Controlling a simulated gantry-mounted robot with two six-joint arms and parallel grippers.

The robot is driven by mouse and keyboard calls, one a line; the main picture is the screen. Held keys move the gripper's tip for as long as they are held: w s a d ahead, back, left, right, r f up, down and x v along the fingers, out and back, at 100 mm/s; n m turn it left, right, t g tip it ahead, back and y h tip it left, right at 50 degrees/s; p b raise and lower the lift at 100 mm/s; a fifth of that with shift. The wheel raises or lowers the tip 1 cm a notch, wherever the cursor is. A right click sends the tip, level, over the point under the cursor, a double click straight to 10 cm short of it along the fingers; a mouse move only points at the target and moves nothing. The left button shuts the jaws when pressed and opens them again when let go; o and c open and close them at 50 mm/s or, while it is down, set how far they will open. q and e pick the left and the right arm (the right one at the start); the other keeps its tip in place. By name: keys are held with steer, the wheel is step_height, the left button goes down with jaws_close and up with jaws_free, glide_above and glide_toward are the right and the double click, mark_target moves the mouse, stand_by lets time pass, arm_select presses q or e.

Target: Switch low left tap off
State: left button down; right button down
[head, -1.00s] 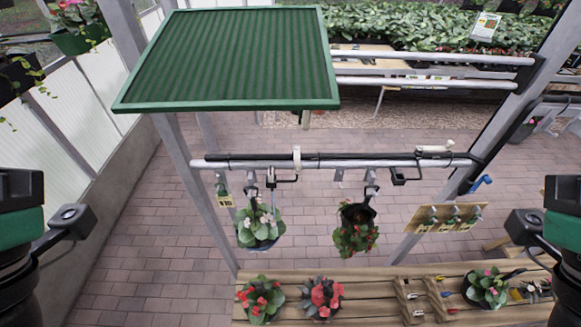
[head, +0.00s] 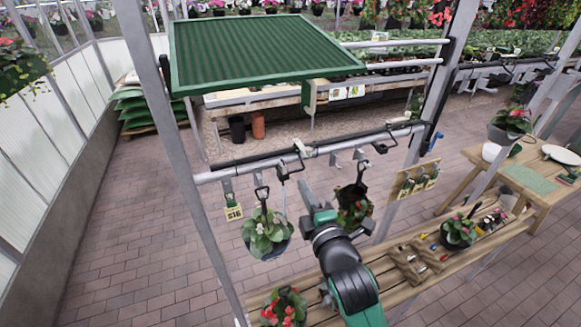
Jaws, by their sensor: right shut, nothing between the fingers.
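A lower metal pipe (head: 240,171) runs across the frame. A small white tap handle (head: 302,149) sits on its left part, angled across the pipe. Another white handle (head: 400,122) is at the pipe's right end. My right gripper (head: 306,189) reaches up from the bottom, below and slightly right of the left handle, apart from it. Its jaws are shut and empty. The tap's exact setting is too small to tell. My left gripper is out of view.
Hanging pots of flowers (head: 266,234) and (head: 352,205) flank my gripper under the pipe. A wooden bench (head: 385,276) with potted plants runs below. A green corrugated roof panel (head: 262,50) is above. A blue handle (head: 433,143) is on the right post.

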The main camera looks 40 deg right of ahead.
steer(key=shift+w+r, duration=0.1)
arm_select(q)
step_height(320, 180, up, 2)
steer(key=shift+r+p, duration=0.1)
steer(key=shift+p, duration=0.9)
arm_select(e)
steer(key=w+d, duration=0.7)
steer(key=w, duration=0.1)
steer(key=shift+w+d, duration=0.25)
steer(key=shift+d, duration=0.05)
